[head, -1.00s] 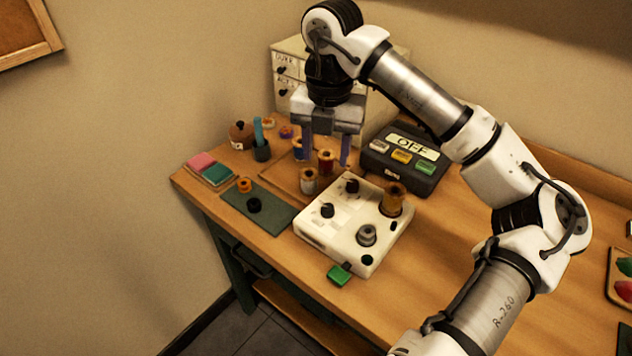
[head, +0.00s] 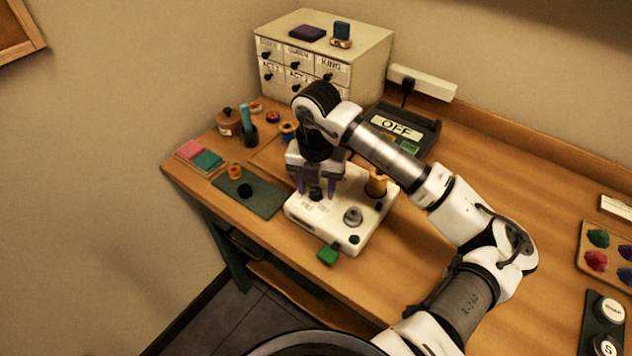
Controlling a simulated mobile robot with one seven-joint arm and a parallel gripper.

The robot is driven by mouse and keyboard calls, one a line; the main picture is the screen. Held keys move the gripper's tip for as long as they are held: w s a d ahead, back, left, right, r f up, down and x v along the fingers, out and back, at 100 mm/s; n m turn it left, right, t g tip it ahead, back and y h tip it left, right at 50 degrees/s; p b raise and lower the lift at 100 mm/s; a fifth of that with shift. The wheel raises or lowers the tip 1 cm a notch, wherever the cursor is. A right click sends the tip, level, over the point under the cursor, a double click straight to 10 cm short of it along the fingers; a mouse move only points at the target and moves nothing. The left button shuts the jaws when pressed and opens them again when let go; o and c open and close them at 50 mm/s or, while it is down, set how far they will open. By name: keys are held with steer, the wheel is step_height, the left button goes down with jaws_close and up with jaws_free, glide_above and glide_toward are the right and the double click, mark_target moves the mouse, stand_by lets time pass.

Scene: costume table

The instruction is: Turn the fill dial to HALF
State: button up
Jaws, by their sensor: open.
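The cream bobbin winder box (head: 330,228) stands on the table near its left front part. A black dial (head: 316,193) shows on its top, between my gripper's fingers. Which dial it is and where it points cannot be read. My gripper (head: 316,190) is open and points down over the left back part of the box. I cannot tell whether the fingers touch the dial. The second black dial is hidden behind my gripper. A grey round post (head: 353,216) and an orange-brown spool (head: 376,184) stand on the box's right side.
A green mat (head: 262,200) with an orange ring (head: 234,172) lies left of the box. A green tab (head: 327,254) sits at its front. A dark unit marked OFF (head: 396,127) and a drawer cabinet (head: 345,50) stand behind.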

steer(key=shift+c, duration=0.2)
steer(key=c, duration=1)
steer(key=shift+o, duration=0.2)
steer(key=shift+f, duration=0.1)
